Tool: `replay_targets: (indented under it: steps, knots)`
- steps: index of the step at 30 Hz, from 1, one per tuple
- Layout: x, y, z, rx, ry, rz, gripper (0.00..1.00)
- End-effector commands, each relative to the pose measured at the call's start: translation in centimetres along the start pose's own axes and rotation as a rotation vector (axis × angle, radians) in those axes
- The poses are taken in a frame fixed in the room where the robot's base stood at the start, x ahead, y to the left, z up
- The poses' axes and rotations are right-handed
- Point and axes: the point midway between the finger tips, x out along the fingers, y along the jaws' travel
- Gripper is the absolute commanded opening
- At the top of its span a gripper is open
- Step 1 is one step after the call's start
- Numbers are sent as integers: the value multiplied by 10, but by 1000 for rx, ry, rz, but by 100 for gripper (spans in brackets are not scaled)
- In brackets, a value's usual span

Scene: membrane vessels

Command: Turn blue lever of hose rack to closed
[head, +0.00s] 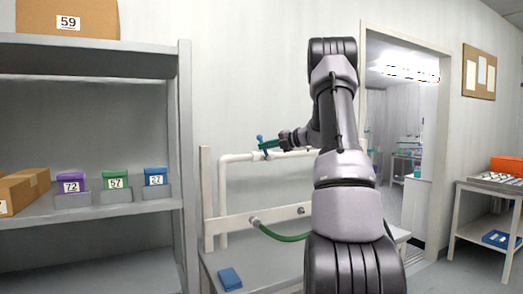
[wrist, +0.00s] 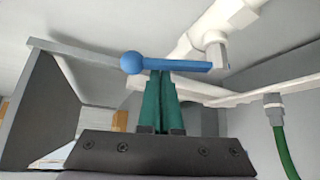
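The hose rack has white pipes (head: 238,158) on a pale frame beside my arm. Its blue lever (wrist: 180,66) lies nearly level across the wrist view, with a round ball end at the left and its right end near a white pipe fitting (wrist: 215,45). In the head view a bit of the blue lever (head: 260,138) shows at my fingertips. My gripper (wrist: 161,76) has green fingers drawn together with only a thin line between them. Their tips meet the lever's lower edge; the lever crosses them rather than sitting between them. Contact is hard to tell. In the head view my gripper (head: 266,145) points left.
A green hose (head: 278,234) hangs from a lower fitting on the rack. A blue flat object (head: 230,278) lies on the bench below. A grey shelf (head: 110,210) with numbered bins stands left. A doorway and a side table (head: 487,187) are right.

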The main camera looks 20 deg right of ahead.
Motion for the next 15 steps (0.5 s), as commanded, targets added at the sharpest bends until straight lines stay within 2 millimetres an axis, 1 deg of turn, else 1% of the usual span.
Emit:
replay_targets:
  steps: [9,11,15]
  knots:
    - [-10,-2,14,191,-2,152,0]
    - [-12,-2,15,217,-2,173,0]
    - [-14,-2,18,212,-1,170,0]
